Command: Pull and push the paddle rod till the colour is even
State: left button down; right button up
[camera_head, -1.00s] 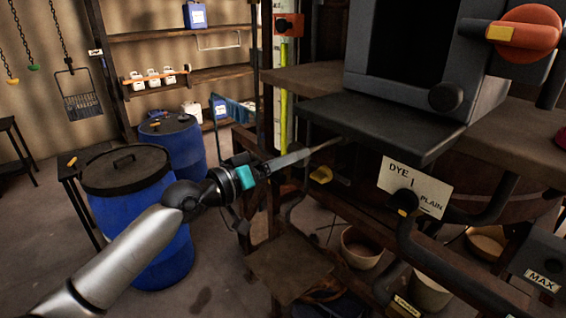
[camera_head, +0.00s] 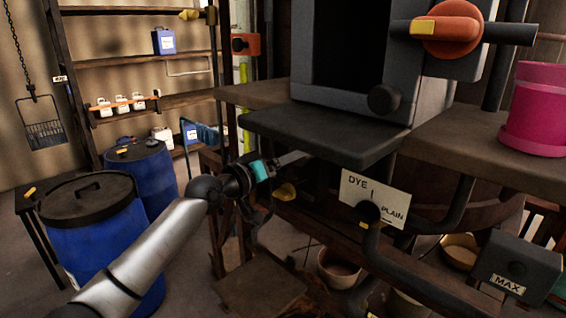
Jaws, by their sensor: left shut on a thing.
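My left gripper (camera_head: 292,158) reaches in from the left, under the left part of a dark ledge (camera_head: 320,135). It is shut, with its tip close under the ledge's front edge. The paddle rod is hardly visible now; the gripper and the shadow below the ledge hide it. A grey box-like housing with a dark opening (camera_head: 353,45) stands above the ledge. A large brown rounded vat (camera_head: 455,190) shows in part below the wooden top. Its contents are hidden, so the colour cannot be seen. My right gripper is out of view.
A DYE/PLAIN sign (camera_head: 375,199) and dark pipes are right of the gripper. A yellow knob (camera_head: 285,192) is just below it. An orange-handled valve (camera_head: 445,28), pink pot (camera_head: 537,108) and MAX box (camera_head: 517,270) are right. Blue drums (camera_head: 95,240) stand left.

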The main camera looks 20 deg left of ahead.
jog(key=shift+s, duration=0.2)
pick_arm(q)
jog(key=shift+c, duration=1.5)
grip_release()
jog(key=shift+r, duration=0.1)
jog(key=o, duration=0.3)
jog(key=shift+w+d, duration=0.1)
jog(key=shift+w, duration=0.1)
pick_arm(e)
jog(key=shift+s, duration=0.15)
pick_arm(q)
jog(key=shift+s, duration=0.2)
jog(key=b+v, duration=0.3)
jog(key=v, duration=1.2)
jog(key=shift+b, duration=0.4)
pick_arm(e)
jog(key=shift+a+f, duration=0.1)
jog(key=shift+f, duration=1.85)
